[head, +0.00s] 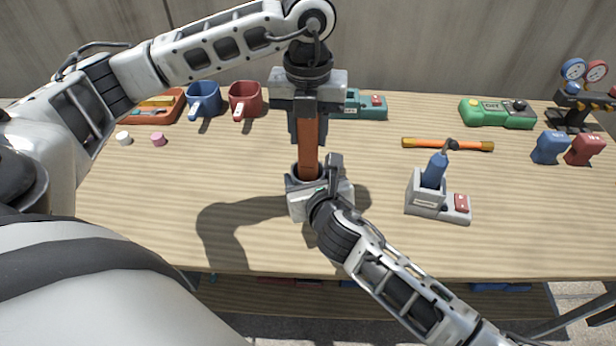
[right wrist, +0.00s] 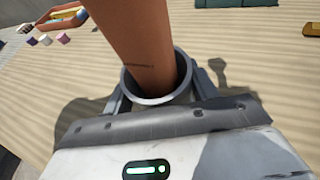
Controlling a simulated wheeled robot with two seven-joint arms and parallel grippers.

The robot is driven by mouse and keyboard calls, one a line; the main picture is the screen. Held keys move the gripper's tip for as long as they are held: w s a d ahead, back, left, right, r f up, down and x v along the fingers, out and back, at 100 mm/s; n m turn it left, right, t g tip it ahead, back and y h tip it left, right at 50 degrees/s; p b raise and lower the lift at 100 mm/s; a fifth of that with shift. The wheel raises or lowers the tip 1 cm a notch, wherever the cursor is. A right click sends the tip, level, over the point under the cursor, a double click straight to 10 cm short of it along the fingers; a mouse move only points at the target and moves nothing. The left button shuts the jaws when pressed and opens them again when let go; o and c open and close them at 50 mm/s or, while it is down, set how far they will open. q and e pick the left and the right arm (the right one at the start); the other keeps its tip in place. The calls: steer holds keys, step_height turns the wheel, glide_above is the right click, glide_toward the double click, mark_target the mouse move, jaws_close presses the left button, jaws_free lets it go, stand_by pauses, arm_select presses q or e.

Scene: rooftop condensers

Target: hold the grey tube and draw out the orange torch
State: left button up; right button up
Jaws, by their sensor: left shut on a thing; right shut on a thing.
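The orange torch (head: 308,145) stands upright, its lower end inside the mouth of the grey tube (head: 294,181). My left gripper (head: 307,118) is shut on the torch's upper part from above and hides its top. My right gripper (head: 318,185) is shut on the grey tube low over the table and hides most of it. In the right wrist view, the tube's round rim (right wrist: 157,98) surrounds the torch (right wrist: 140,40), which leans a little in that picture. How deep the torch sits in the tube is hidden.
Blue (head: 203,100) and red (head: 245,100) holders stand at the back left of the wooden table (head: 150,220). A teal box (head: 360,105) is behind my left gripper. A grey stand with a blue tool (head: 425,195) is to the right. The front left is clear.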

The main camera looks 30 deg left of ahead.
arm_select(q)
steer(key=shift+r, duration=3.4)
arm_select(e)
steer(key=o, duration=1.5)
arm_select(q)
steer(key=shift+r+p, duration=0.25)
steer(key=shift+p, duration=0.1)
arm_select(e)
steer(key=shift+s+d+r, duration=0.1)
steer(key=shift+d+r, duration=0.05)
arm_select(q)
step_height(320, 180, up, 6)
steer(key=p, duration=0.6)
arm_select(e)
steer(key=v, duration=0.8)
steer(key=shift+s+d, duration=0.2)
steer(key=shift+s, duration=0.1)
